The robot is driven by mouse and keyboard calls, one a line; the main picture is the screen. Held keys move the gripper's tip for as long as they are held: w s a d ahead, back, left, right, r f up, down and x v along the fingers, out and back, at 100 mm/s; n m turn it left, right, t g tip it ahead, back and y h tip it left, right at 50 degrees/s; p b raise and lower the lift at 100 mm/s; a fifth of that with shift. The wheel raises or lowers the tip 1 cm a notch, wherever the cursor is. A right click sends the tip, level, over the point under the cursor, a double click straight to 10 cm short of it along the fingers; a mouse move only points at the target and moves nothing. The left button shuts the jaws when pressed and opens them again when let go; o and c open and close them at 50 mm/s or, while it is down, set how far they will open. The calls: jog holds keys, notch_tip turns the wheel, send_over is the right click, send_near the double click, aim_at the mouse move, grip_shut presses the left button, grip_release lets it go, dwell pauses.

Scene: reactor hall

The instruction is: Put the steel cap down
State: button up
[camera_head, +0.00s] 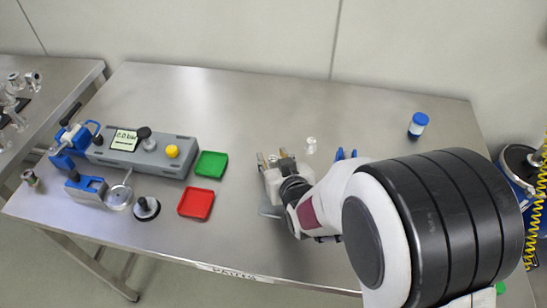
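My gripper (269,160) is over the middle of the steel table (250,100), to the right of the green and red trays. It is small in the picture and partly covered by its own wrist. I cannot tell whether its fingers are open or shut, or whether they hold a steel cap. No steel cap can be made out for certain. A round steel piece with a black knob (146,208) stands left of the red tray. A small steel cylinder (31,179) stands at the table's left end.
A grey device with a display (124,140) and a blue clamp fixture (85,184) fill the left side. A green tray (211,164) and red tray (196,204) are empty. A small clear vial (311,146) and blue-capped bottle (418,125) stand right. The table's back middle is clear.

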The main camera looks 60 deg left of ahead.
jog(key=shift+v, duration=3.75)
jog(key=shift+o, duration=0.6)
jog(key=shift+s, duration=0.1)
